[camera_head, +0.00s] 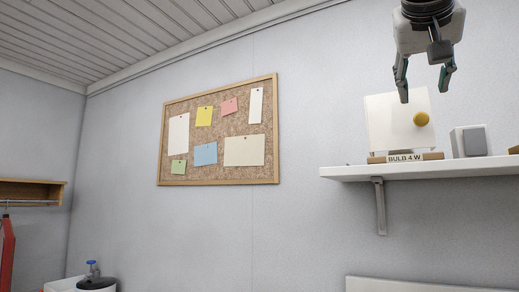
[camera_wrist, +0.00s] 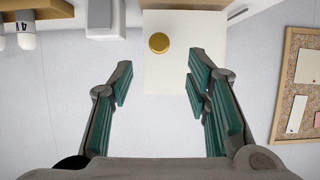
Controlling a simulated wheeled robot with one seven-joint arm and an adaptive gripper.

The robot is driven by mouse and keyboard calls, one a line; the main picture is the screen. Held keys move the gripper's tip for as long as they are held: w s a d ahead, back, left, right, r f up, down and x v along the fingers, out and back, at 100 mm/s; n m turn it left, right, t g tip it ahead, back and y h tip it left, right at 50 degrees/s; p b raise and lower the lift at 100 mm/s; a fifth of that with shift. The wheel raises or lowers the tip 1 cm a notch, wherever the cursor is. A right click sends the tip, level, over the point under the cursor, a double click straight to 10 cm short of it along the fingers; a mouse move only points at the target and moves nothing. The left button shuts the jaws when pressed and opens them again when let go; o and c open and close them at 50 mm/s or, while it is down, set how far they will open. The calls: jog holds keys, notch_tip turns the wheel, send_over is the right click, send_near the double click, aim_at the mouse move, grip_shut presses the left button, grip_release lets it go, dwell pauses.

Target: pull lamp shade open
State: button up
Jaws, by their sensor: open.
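The lamp shade (camera_head: 382,128) is a cream-white square panel standing on the wall shelf, with a round yellow knob (camera_head: 421,119) on its front. In the wrist view the shade (camera_wrist: 180,75) fills the upper middle, and its brass-yellow knob (camera_wrist: 159,42) lies between the lines of my fingers. My gripper (camera_head: 423,92) hangs fingers-down in front of the shade's upper part, just above the knob in the head view. It is open and empty, and it also shows in the wrist view (camera_wrist: 160,66). The knob appears beyond the fingertips, with no visible contact.
The white shelf (camera_head: 340,172) carries a strip labelled "BULB 4 W" (camera_head: 404,157) below the shade and a grey-white box (camera_head: 469,141) to its right. White bulbs (camera_wrist: 27,36) show at the wrist view's upper left. A corkboard (camera_head: 218,131) hangs on the wall left.

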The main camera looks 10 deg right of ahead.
aim_at(421, 115)
jog(key=x, duration=0.9)
jog(key=shift+d, duration=0.1)
grip_shut()
